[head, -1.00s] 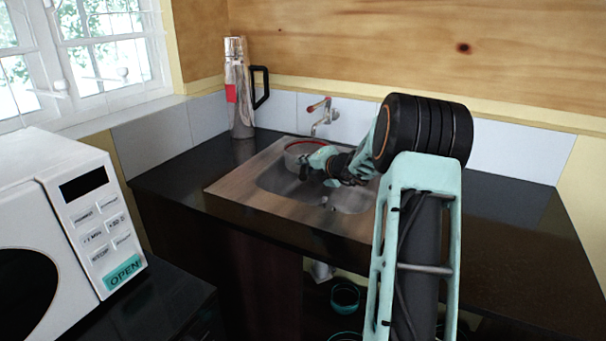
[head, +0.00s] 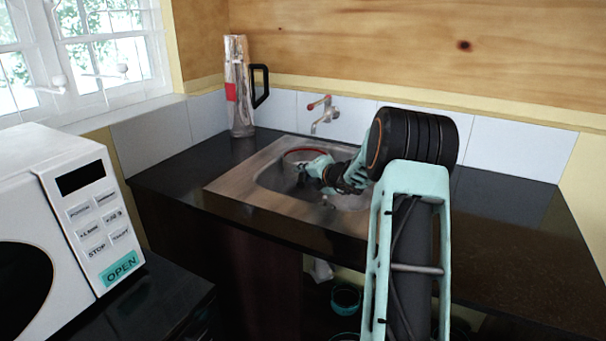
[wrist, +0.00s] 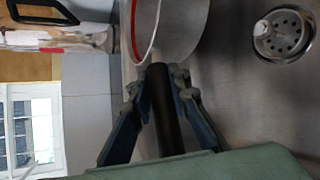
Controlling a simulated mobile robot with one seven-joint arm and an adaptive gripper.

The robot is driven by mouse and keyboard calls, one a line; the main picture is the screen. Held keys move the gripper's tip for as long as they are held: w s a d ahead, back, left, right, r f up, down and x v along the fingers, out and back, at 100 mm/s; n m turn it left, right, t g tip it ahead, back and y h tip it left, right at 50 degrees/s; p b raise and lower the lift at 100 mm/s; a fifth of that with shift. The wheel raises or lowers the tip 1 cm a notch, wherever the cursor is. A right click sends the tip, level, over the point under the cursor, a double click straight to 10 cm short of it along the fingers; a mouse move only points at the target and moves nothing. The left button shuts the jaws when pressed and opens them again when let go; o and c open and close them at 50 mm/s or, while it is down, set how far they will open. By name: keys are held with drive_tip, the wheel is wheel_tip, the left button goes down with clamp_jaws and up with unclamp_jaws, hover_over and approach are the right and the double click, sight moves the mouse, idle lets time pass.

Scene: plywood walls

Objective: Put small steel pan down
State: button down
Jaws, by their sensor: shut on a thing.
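The small steel pan (head: 297,156) has a red rim and sits low within the sink's basin, at its far left part. It also shows at the top of the wrist view (wrist: 182,28), with its black handle (wrist: 164,112) running down between my fingers. My gripper (head: 308,171) is shut on that handle; both fingers flank it in the wrist view (wrist: 158,88). The steel sink (head: 238,193) is set in the dark counter. My gripper hides part of the pan, and I cannot tell whether the pan's base touches the basin floor.
A tap (head: 325,116) stands behind the basin. A tall steel flask (head: 238,90) stands at the back left of the counter (head: 500,210). A white microwave (head: 75,215) is at the left. The drain (wrist: 283,35) shows beside the pan. The counter right of the sink is clear.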

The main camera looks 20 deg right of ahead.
drive_tip(key=shift+f, duration=0.2)
drive_tip(key=c, duration=1.8)
unclamp_jaws()
drive_tip(key=shift+r, duration=0.35)
drive_tip(key=p+v, duration=0.1)
drive_tip(key=v, duration=1.1)
drive_tip(key=shift+r+p, duration=0.2)
drive_tip(key=shift+p, duration=0.15)
